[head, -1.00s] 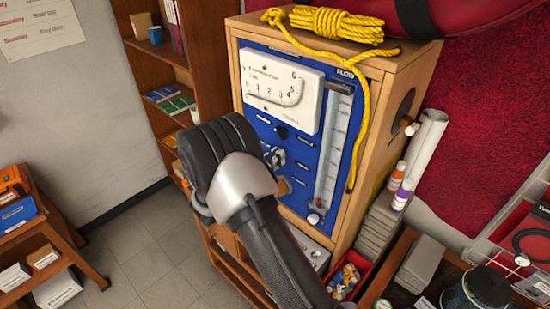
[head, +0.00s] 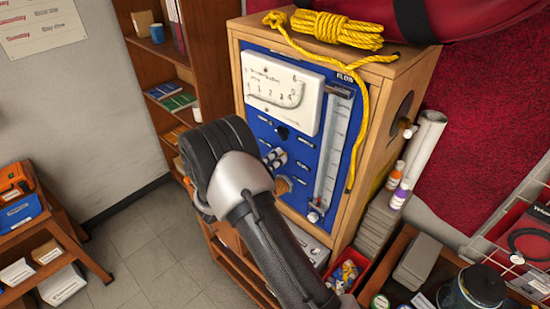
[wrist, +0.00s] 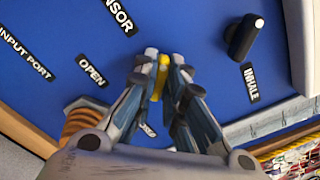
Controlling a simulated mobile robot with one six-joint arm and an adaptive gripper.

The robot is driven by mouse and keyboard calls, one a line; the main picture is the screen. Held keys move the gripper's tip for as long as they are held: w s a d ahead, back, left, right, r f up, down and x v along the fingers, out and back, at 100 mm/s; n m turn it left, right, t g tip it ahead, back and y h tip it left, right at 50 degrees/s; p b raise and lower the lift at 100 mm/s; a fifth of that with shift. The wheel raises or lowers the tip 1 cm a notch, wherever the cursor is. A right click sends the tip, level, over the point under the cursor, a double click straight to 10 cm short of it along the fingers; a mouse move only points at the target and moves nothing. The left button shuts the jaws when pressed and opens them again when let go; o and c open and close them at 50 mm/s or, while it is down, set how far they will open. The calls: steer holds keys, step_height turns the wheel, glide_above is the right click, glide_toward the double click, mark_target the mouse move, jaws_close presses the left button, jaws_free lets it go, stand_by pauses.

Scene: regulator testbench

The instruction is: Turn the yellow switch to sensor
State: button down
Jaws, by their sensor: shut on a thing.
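The yellow switch (wrist: 161,77) shows in the wrist view as a narrow yellow piece on the blue panel (wrist: 195,25). My gripper (wrist: 162,70) is shut on it, with a fingertip on each side. In the wrist view, the label SENSOR (wrist: 118,14), cut off by the top edge, lies up and left of the switch. The label OPEN (wrist: 90,70) lies to its left. A further label below is partly hidden by my fingers. In the head view my gripper (head: 275,158) is at the panel, and the switch is hidden.
A black knob (wrist: 243,37) and the label INHALE (wrist: 250,82) are right of my fingers. An orange-brown ribbed fitting (wrist: 82,125) is close at lower left. A flow tube (head: 333,150) and white gauge (head: 283,92) are on the panel. Yellow rope (head: 362,120) hangs beside the tube.

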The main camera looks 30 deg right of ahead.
stand_by(0.4)
steer(key=c, duration=1.7)
jaws_free()
steer(key=shift+o, duration=0.2)
steer(key=v, duration=1.2)
